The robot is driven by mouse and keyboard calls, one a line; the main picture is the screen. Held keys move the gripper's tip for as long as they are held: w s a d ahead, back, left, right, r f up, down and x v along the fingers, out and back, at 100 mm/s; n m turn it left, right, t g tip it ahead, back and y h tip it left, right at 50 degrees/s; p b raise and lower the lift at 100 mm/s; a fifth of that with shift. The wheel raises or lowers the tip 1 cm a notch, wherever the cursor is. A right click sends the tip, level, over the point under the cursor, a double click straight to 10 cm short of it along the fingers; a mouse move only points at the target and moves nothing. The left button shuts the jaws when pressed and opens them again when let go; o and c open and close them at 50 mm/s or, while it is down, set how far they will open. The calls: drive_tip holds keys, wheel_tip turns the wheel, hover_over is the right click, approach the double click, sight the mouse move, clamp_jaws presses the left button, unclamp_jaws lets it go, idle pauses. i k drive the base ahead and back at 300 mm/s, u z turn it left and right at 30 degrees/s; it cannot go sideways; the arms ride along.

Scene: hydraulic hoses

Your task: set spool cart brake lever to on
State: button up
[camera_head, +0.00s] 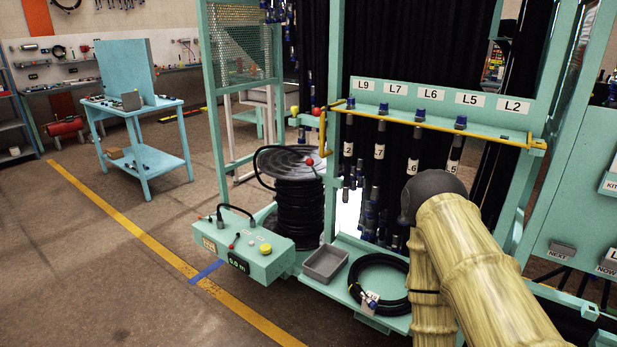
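The spool cart shows left of centre, with a black hose wound on its upright spool (299,212). A teal control box (242,252) sits at its front left, with a small display, a yellow button and small levers. A larger red-knobbed lever (310,162) rises at the spool's right. I cannot tell which is the brake lever, and no on or off marking is readable. My tan-sleeved arm fills the lower right, away from the cart. My gripper is not in view.
A teal hose rack with a yellow bar (432,124) and labelled hanging hoses stands at the centre right. A grey tray (325,263) and a coiled black hose (379,283) lie on its low shelf. The floor left of the cart is clear up to a teal workbench (140,110).

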sight(310, 161)
drive_tip(key=z, duration=0.15)
drive_tip(key=k, duration=0.4)
drive_tip(key=u, duration=1.35)
drive_tip(key=i, duration=1.45)
drive_tip(key=z, duration=0.9)
drive_tip(key=i, duration=0.4)
drive_tip(key=z, duration=0.4)
